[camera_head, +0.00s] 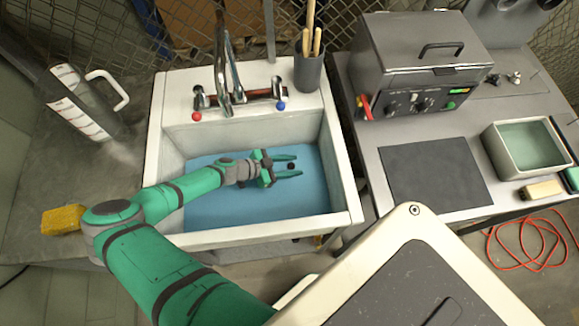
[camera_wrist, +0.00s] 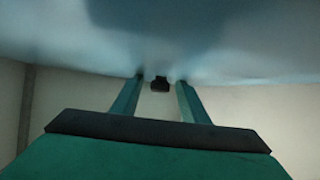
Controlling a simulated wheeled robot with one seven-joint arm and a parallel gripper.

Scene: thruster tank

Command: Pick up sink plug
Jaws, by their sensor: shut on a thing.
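The sink plug (camera_head: 291,166) is a small black piece between the fingers of my gripper (camera_head: 289,165), inside the white sink (camera_head: 154,145) with its blue water (camera_head: 240,205). In the wrist view the dark plug (camera_wrist: 159,84) sits between the two green fingertips of my gripper (camera_wrist: 160,82). My gripper is shut on the plug. Slim gaps seem to show beside the plug, and the exact contact is too small to see. I cannot tell how far the plug is from the sink floor.
A tall tap (camera_head: 222,75) and a dark cup (camera_head: 309,72) with wooden handles stand at the sink's back rim. A metal machine (camera_head: 420,60) and a tray (camera_head: 487,148) are on the right bench.

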